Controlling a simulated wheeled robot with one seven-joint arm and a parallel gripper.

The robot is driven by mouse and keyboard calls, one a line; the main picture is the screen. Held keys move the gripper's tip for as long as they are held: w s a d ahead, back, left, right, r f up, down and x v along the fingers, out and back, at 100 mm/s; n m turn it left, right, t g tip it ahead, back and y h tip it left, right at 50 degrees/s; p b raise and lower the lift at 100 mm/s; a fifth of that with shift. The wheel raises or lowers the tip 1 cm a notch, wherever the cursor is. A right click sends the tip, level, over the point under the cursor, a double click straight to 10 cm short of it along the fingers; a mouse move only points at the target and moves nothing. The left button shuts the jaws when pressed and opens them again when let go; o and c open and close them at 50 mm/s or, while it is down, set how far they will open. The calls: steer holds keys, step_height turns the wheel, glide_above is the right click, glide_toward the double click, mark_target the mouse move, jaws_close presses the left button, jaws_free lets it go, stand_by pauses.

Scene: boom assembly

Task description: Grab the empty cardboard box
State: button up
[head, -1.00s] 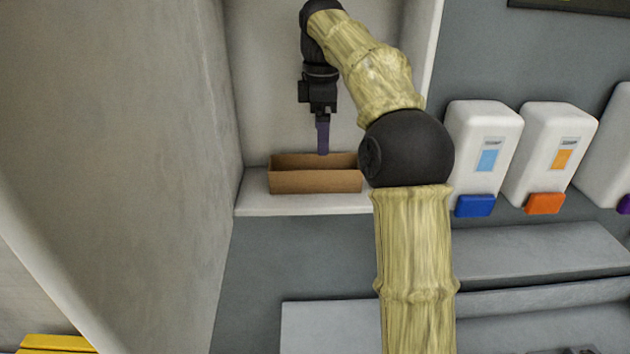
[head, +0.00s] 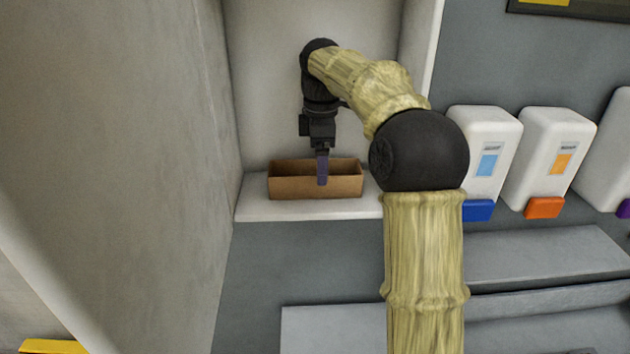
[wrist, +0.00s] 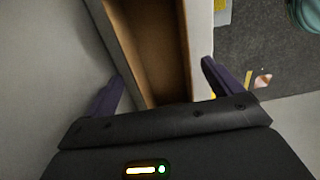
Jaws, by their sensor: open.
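The cardboard box (head: 292,188) is a brown, open-topped tray that looks empty. It sits on a white shelf inside a recess. My gripper (head: 322,183) points down at the box, with its fingertip overlapping the box's front wall in the head view. In the wrist view, the box (wrist: 150,45) runs away from my gripper (wrist: 160,82) between the two dark purple fingers. The fingers are spread wide, one on each side of the box. I see no clear contact with its walls.
The white shelf (head: 250,208) has a wall close on the left. White dispensers (head: 547,150) with blue and orange bases stand to the right. Grey steps (head: 545,255) lie below right. A little shelf is bare beside the box.

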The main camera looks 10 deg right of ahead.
step_height(320, 180, down, 4)
steer(key=shift+s+r+p, duration=0.1)
steer(key=shift+r+p, duration=0.15)
steer(key=shift+p, duration=0.65)
steer(key=shift+d+f, duration=0.15)
steer(key=shift+f, duration=0.3)
steer(key=shift+s, duration=0.1)
steer(key=c, duration=1.1)
